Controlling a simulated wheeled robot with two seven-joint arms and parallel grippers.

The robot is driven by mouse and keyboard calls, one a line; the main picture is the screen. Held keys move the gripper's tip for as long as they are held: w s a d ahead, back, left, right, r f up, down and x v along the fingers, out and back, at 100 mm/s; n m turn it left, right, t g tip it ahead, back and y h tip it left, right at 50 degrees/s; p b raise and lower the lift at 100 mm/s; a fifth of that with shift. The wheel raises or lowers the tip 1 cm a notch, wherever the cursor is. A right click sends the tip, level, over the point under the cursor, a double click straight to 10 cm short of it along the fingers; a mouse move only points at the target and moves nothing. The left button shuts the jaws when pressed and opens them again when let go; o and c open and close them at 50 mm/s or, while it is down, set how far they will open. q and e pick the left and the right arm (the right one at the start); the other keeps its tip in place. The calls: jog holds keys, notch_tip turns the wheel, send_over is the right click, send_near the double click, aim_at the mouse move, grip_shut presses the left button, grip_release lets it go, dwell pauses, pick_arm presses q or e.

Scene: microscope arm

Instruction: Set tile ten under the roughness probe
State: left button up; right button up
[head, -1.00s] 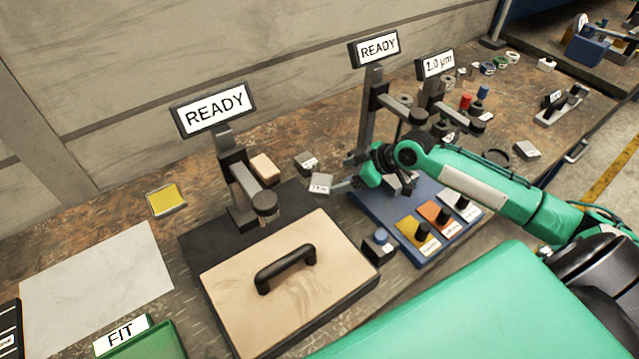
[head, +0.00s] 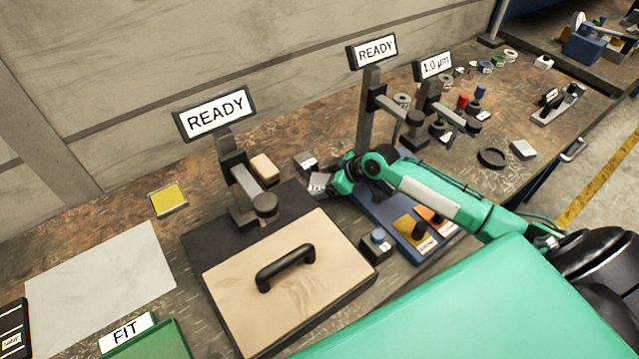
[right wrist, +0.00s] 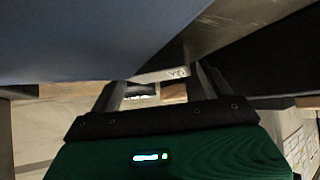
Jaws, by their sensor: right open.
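A small grey tile (head: 319,181) with a white label lies on the bench beside the black base of the left stand; its number is too small to read in the head view. My right gripper (head: 329,187) is open at this tile, coming from the right. In the right wrist view the tile's labelled edge (right wrist: 163,74) shows between the open fingers (right wrist: 160,84). Contact cannot be told. A stand with a sign reading 1.0 µm (head: 436,65) is at the back right. Which stand is the roughness probe cannot be told. My left gripper is out of view.
Another grey tile (head: 305,162) lies just behind. The left READY stand (head: 239,180) and a wooden board with a black handle (head: 285,290) are to the left. A blue tray with coloured plates (head: 385,205) lies under my right forearm. A middle READY stand (head: 368,110) rises behind.

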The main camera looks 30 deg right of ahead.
jog(key=c, duration=1.3)
jog(key=shift+r, duration=0.1)
jog(key=shift+c, duration=0.9)
jog(key=shift+r, duration=0.1)
